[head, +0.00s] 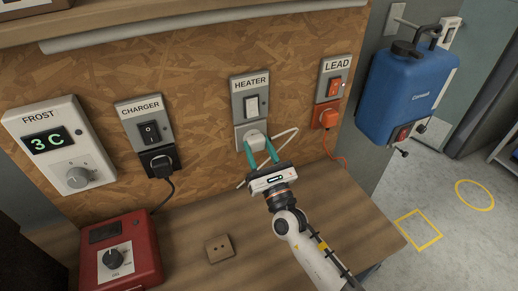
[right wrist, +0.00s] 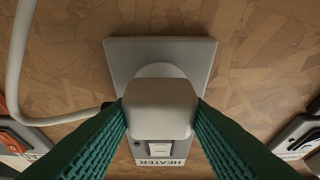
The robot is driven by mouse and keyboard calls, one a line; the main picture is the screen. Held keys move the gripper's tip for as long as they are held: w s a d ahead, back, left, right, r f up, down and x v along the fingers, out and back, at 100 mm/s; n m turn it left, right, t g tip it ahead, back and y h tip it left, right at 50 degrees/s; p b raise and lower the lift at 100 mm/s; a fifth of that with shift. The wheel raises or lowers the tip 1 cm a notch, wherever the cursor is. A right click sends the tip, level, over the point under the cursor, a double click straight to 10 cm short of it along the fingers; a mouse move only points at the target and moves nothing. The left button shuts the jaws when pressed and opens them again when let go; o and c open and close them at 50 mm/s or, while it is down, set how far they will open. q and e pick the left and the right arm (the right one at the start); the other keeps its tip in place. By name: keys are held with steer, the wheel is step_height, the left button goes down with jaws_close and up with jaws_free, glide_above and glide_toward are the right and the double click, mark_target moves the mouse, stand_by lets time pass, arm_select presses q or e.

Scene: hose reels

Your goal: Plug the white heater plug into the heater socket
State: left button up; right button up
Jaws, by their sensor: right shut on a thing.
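The white heater plug (head: 256,138) is at the grey heater socket (head: 239,130), below the HEATER label and its white rocker switch (head: 251,105). My right gripper (head: 263,155) is shut on the plug, one green finger on each side. In the right wrist view the plug (right wrist: 160,105) sits squarely in front of the round middle of the socket plate (right wrist: 122,62). The plug covers its own pins, so I cannot tell how deep it sits. Its white cord (right wrist: 19,70) loops off to the side. My left gripper is out of view.
A black plug (head: 162,166) is in the charger socket to the left, and an orange plug (head: 327,117) is in the LEAD socket to the right. A red box (head: 120,255) and a small brown socket plate (head: 219,248) are on the wooden bench (head: 330,215).

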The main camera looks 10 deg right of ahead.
steer(key=shift+w+a+b, duration=0.1)
steer(key=shift+w+b, duration=0.25)
steer(key=shift+w, duration=0.1)
stand_by(0.6)
steer(key=o, duration=1)
steer(key=b+v, duration=0.3)
steer(key=v, duration=0.9)
steer(key=shift+b, duration=0.4)
steer(key=shift+f, duration=0.1)
